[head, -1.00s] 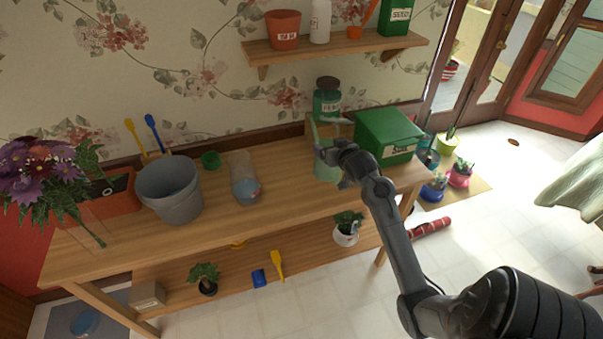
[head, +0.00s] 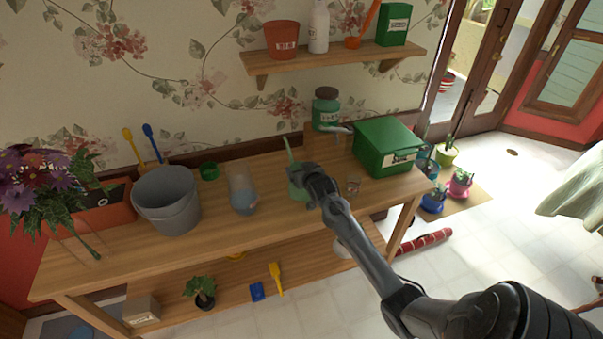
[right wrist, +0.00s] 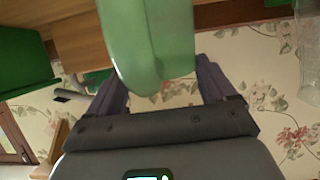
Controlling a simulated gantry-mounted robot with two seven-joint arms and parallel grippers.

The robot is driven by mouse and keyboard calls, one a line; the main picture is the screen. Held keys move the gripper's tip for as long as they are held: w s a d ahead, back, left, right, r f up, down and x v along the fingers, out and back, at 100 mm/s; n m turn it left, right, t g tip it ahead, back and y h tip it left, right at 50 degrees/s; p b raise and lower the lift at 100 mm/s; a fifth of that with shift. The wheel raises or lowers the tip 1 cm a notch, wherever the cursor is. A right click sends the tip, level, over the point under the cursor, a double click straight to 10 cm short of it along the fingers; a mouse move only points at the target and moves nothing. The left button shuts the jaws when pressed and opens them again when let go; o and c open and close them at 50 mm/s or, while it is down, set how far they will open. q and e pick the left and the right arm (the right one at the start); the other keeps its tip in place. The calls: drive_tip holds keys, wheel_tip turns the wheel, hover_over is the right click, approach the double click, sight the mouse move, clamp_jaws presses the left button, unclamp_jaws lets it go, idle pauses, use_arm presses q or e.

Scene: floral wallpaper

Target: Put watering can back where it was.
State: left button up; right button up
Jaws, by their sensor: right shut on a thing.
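The light green watering can (head: 296,188) is in my right gripper (head: 310,180) at the middle of the wooden table, its thin spout pointing up. My gripper and arm hide part of it. In the right wrist view the can (right wrist: 148,45) fills the space between the two fingers (right wrist: 160,88), which are shut on it. I cannot tell whether its base touches the tabletop. My left gripper is not in view.
A clear container (head: 242,192) and grey bucket (head: 167,200) stand left of the can. A shelf (head: 330,60) hangs above.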

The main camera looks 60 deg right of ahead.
drive_tip(key=shift+f, duration=0.45)
drive_tip(key=o, duration=1.8)
drive_tip(key=shift+f, duration=0.2)
drive_tip(key=shift+o, duration=0.2)
